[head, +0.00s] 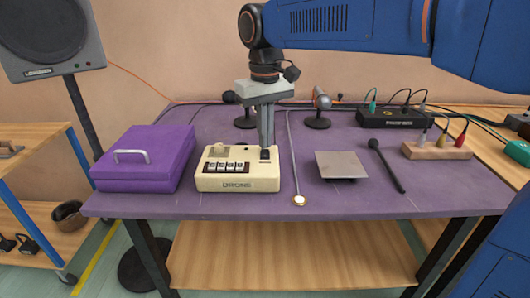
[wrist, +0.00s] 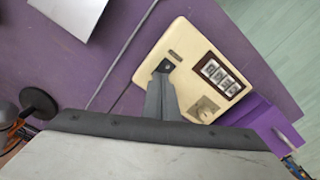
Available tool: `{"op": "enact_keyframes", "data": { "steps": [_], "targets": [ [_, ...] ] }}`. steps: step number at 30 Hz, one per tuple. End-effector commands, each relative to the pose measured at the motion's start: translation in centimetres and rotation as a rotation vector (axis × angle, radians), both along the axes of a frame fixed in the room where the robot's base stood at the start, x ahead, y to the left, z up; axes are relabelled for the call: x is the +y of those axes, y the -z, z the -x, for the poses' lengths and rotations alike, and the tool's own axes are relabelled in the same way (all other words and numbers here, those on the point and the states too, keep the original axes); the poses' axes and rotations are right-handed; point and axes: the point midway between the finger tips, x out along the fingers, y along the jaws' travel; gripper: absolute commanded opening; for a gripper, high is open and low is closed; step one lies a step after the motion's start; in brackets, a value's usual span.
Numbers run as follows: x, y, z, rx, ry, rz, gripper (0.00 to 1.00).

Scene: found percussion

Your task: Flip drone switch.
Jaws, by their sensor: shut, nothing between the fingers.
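My gripper (head: 265,148) points down over the right part of the box, shut and empty. Its tips are at or just above a small dark switch (head: 265,155) near the box's right edge; I cannot tell whether they touch. In the wrist view the box (wrist: 190,50) lies ahead, and my shut fingers (wrist: 161,75) reach the dark switch plate (wrist: 166,66). The switch's position is hidden by the fingers.
A purple case (head: 145,160) with a handle stands left of the box. Two microphones (head: 319,110) stand behind. The table's front edge is close.

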Motion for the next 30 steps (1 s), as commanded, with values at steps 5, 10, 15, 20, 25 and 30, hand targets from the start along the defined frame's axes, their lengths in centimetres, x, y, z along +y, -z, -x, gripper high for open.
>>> {"op": "enact_keyframes", "data": {
  "steps": [5, 10, 15, 20, 25, 30],
  "targets": [
    [0.0, 0.2, 0.0, 0.000, 0.000, 0.000, 0.00],
    [0.0, 0.4, 0.0, 0.000, 0.000, 0.000, 0.00],
    [0.0, 0.6, 0.0, 0.000, 0.000, 0.000, 0.00],
    [0.0, 0.8, 0.0, 0.001, 0.000, 0.000, 0.00],
    [0.0, 1.0, 0.0, 0.001, 0.000, 0.000, 0.00],
    [0.0, 1.1, 0.0, 0.001, 0.000, 0.000, 0.00]
  ]
}}
